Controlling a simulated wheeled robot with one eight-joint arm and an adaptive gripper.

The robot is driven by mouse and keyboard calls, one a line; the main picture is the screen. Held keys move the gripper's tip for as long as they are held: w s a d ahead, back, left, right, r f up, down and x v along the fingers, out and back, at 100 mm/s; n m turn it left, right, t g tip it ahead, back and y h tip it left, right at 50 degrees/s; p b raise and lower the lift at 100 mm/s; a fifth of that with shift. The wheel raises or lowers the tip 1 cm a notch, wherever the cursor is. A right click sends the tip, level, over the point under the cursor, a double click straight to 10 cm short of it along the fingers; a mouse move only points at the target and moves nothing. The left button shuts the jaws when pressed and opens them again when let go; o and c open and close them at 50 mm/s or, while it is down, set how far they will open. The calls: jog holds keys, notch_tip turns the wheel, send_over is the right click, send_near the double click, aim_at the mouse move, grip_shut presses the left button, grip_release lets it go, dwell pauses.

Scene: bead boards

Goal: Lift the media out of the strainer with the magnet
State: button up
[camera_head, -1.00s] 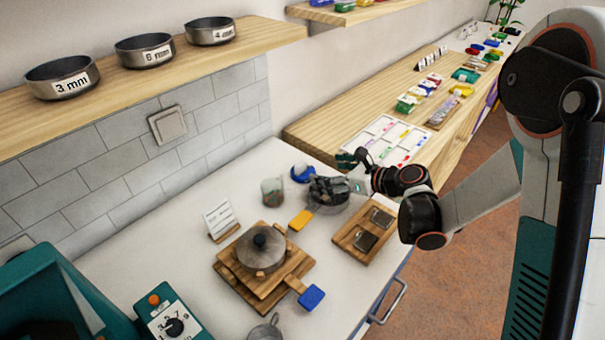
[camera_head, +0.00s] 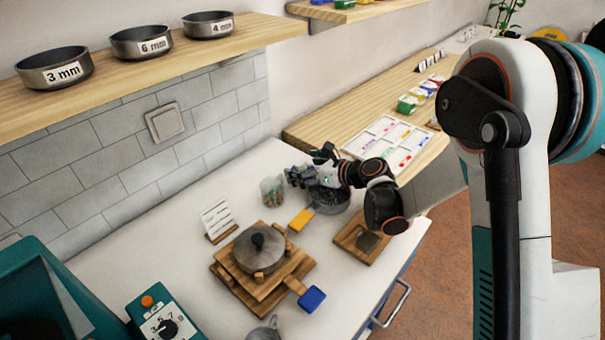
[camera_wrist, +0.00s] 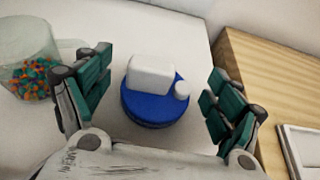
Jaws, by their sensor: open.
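The magnet, a blue disc (camera_wrist: 150,108) with a white block handle (camera_wrist: 151,74) and a small white knob, stands on the white counter in the wrist view. My gripper (camera_wrist: 160,64) is open, with its teal finger pads apart on either side of the magnet. In the head view my gripper (camera_head: 303,177) hides the magnet. The strainer (camera_head: 330,208), a round dark bowl with a yellow handle (camera_head: 300,220), stands just right of and nearer than my gripper. Dark grey media (camera_head: 326,194) shows in it, partly hidden by my wrist.
A clear cup of coloured beads (camera_wrist: 30,80) stands left of my gripper; it also shows in the head view (camera_head: 272,191). A lidded pot (camera_head: 257,250) sits on wooden boards in front. A wooden tray (camera_head: 347,236) lies right of the strainer. A wooden ledge (camera_wrist: 240,70) rises close on the right.

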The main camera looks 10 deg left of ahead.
jog(key=c, duration=1.3)
jog(key=shift+r, duration=0.1)
